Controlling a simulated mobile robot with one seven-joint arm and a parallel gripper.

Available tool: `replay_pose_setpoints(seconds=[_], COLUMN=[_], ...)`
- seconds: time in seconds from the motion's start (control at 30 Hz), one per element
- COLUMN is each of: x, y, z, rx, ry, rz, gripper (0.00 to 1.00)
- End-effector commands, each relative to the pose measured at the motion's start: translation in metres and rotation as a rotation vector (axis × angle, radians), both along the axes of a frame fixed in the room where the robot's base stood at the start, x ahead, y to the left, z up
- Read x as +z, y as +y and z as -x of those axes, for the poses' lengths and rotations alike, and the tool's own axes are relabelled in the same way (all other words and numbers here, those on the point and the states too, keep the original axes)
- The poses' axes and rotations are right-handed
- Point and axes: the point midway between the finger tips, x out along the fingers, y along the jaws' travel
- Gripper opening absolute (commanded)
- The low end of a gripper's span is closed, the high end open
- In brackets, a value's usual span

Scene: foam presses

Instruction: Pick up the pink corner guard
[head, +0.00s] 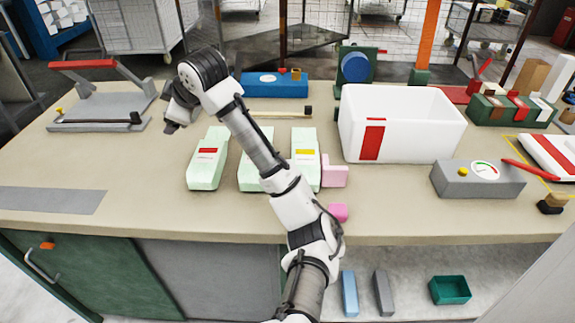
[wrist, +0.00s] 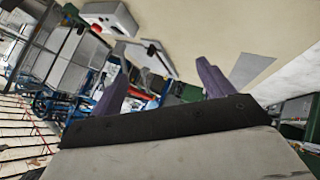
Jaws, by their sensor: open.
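A pale pink L-shaped piece (head: 335,174), which looks like a corner guard, lies on the bench against the right side of a mint-green block (head: 305,150). A smaller, brighter pink piece (head: 339,212) lies nearer the front edge, close to my forearm; I cannot tell its full shape. My gripper (head: 172,126) is over the left part of the bench, well left of both pink pieces. In the wrist view my gripper (wrist: 160,84) shows two purple fingers spread apart with nothing between them. No pink piece shows in the wrist view.
Two more mint-green blocks (head: 207,165) stand left of centre, one partly behind my arm. A white bin (head: 400,112) and a grey gauge box (head: 478,180) stand to the right. A lever press (head: 95,105) is at the left.

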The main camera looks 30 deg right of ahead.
Motion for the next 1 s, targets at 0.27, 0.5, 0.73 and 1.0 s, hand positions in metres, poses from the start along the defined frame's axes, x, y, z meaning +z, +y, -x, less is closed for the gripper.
replay_pose_setpoints(seconds=[0.27,0.5,0.73,1.0], x=[-0.019,-0.013,-0.021,-0.071], y=[-0.173,-0.273,-0.291,-0.291], z=[0.083,0.181,0.207,0.207], rx=[-0.009,-0.028,-0.027,-0.028], ry=[0.453,0.761,0.829,0.826], rz=[0.255,0.258,0.24,0.239], gripper=[0.8,0.8,0.8,0.8])
